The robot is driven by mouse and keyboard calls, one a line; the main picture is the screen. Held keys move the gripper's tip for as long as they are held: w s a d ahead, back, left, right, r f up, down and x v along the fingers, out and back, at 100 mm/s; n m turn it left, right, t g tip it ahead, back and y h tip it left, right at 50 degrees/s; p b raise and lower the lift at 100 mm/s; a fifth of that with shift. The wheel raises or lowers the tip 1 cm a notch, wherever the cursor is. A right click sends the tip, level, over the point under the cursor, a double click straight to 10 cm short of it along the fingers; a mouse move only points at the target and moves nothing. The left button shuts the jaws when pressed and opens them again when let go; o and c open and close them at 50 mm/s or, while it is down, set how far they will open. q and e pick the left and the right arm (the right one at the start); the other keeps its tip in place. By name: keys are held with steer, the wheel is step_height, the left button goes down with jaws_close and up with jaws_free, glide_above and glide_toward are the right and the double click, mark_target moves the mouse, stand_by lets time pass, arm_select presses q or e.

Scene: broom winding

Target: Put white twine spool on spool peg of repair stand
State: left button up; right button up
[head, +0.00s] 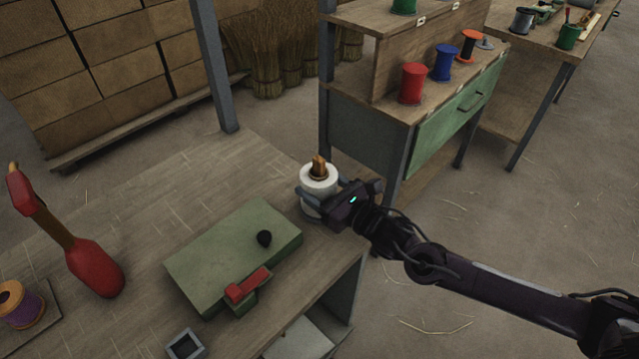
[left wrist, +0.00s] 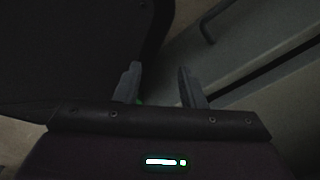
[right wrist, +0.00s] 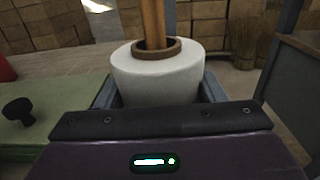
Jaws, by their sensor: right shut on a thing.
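The white twine spool (head: 320,179) is upright near the far right corner of the bench, and also fills the middle of the right wrist view (right wrist: 158,78). A wooden peg (right wrist: 152,22) passes up through its brown core and shows above it in the head view (head: 319,160). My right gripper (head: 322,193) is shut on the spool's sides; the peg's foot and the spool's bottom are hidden. The green repair stand base (head: 225,255), with a black knob and red clamp, is beside it. My left gripper (left wrist: 160,88) is open and empty, outside the head view.
A red broom-shaped piece (head: 90,262) and a purple-and-orange spool (head: 18,305) are at the left of the bench. A small square metal holder (head: 186,345) is in front. A shelf unit (head: 365,125) with red, blue and orange spools stands behind.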

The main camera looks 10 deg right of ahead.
steer(key=o, duration=1.2)
steer(key=shift+c, duration=0.2)
steer(key=shift+r, duration=0.2)
steer(key=b+v, duration=0.1)
steer(key=v, duration=1.1)
steer(key=shift+f, duration=0.1)
steer(key=shift+s, duration=0.1)
